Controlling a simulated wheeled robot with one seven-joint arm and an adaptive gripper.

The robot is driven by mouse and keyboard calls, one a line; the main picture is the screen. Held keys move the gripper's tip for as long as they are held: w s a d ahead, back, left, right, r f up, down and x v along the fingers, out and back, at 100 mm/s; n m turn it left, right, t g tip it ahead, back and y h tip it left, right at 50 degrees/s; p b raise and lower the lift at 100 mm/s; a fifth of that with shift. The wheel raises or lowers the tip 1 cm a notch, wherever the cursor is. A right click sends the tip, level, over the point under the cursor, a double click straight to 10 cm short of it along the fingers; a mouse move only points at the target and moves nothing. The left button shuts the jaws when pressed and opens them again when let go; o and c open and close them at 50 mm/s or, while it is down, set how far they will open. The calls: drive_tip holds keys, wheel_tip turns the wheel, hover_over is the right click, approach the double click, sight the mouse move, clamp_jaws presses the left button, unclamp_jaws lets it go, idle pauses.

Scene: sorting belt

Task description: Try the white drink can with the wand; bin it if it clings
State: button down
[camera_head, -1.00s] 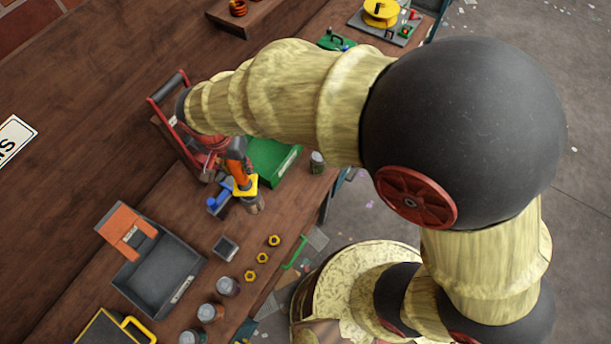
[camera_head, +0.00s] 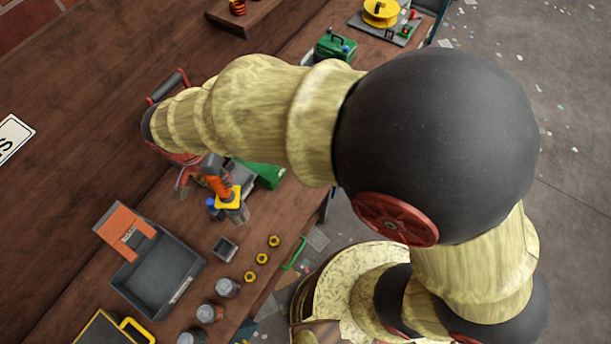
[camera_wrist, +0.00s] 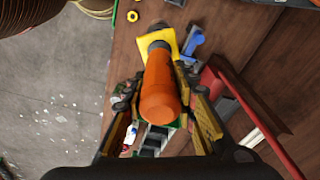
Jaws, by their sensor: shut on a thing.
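My gripper (camera_wrist: 160,92) is shut on the wand, with one finger on each side of its orange handle (camera_wrist: 160,98). The wand's yellow collar (camera_wrist: 158,42) and dark end point away from the gripper. In the head view the wand (camera_head: 217,187) tilts down toward the right; its grey end (camera_head: 238,215) seems clear of any can. I cannot tell which is the white drink can. A small white-and-red thing (camera_wrist: 131,131) shows beside the left finger.
A grey bin (camera_head: 190,283) with an orange flap (camera_head: 125,232) stands at left. A small dark square cup (camera_head: 225,248) and three yellow nuts (camera_head: 262,258) lie nearby. Table's middle is mostly bare.

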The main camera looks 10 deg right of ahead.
drive_tip(key=s+a, duration=0.9)
drive_tip(key=a, duration=0.5)
drive_tip(key=shift+s+b, duration=0.2)
drive_tip(key=shift+b, duration=0.15)
drive_tip(key=shift+a, duration=0.1)
drive_tip(key=s+a, duration=0.4)
drive_tip(key=a, duration=0.3)
drive_tip(key=shift+s, duration=0.35)
drive_tip(key=shift+f, duration=0.1)
idle(0.5)
wheel_tip(320, 180, down, 7)
drive_tip(key=b, duration=0.3)
drive_tip(key=shift+w+a+b, duration=0.3)
drive_tip(key=shift+w+a, duration=0.05)
drive_tip(key=shift+a, duration=0.05)
idle(0.6)
drive_tip(key=shift+r, duration=0.2)
